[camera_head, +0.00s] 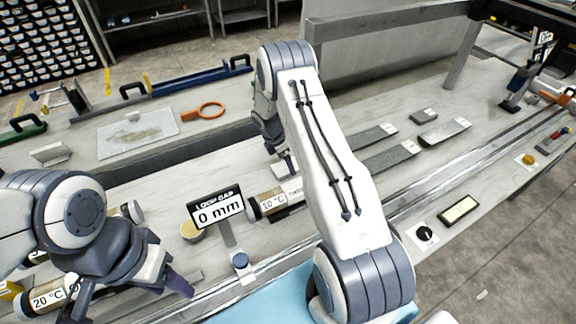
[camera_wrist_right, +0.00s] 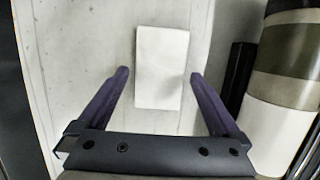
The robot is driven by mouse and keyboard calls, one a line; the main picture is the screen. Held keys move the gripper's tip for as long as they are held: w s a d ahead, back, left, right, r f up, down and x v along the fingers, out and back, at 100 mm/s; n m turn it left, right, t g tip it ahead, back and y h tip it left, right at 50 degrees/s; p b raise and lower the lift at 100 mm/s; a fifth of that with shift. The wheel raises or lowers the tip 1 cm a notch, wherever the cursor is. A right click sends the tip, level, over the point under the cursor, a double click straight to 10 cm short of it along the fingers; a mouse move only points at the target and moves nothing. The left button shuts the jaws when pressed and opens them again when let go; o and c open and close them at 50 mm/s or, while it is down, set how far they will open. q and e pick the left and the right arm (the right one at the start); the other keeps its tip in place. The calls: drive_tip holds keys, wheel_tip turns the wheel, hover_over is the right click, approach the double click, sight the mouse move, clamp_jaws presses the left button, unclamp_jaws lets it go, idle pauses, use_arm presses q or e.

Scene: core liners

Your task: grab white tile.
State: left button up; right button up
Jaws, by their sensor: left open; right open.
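A white tile (camera_wrist_right: 162,52) lies flat on the pale bench in the right wrist view, upper middle. My right gripper (camera_wrist_right: 159,76) is open, with one purple finger on each side of the tile's near part in the picture. The fingers look clear of the tile; I cannot tell the height between them. My left gripper (camera_head: 132,294) is open and empty at the lower left.
Grey metal plates (camera_head: 388,157) lie right of my arm. A clear sheet (camera_head: 138,133) and orange ring (camera_head: 201,111) lie on the back bench.

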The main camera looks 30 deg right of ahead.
drive_tip(key=shift+x, duration=0.85)
drive_tip(key=shift+d, duration=0.1)
drive_tip(key=c, duration=1.2)
drive_tip(key=shift+c, duration=1)
drive_tip(key=shift+r, duration=0.15)
